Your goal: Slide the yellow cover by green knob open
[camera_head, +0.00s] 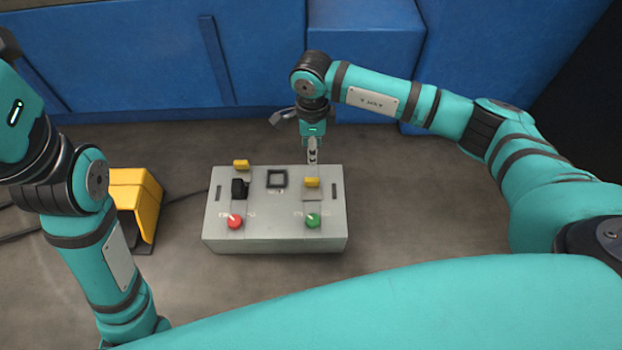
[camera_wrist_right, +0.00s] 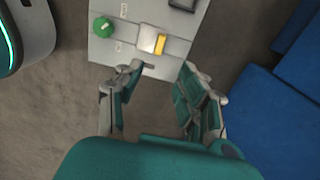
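The yellow cover tab (camera_head: 312,182) stands on a light sliding plate at the right side of the grey control box (camera_head: 268,238), behind the green knob (camera_head: 313,220). In the right wrist view the yellow tab (camera_wrist_right: 160,44) and green knob (camera_wrist_right: 103,27) are both in sight. My right gripper (camera_head: 312,154) is at the box's far edge, just behind the yellow tab. In the right wrist view its fingers (camera_wrist_right: 162,74) are spread, with nothing between them, and the tab lies ahead of the gap, apart from them. My left arm is at the left; its gripper is out of sight.
The box also bears a red knob (camera_head: 234,221), another yellow tab (camera_head: 241,164), a black switch (camera_head: 239,188) and a dark square frame (camera_head: 277,178). A yellow pedal housing (camera_head: 135,200) stands left of the box. Blue cabinets (camera_head: 150,55) line the back. Floor right of the box is clear.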

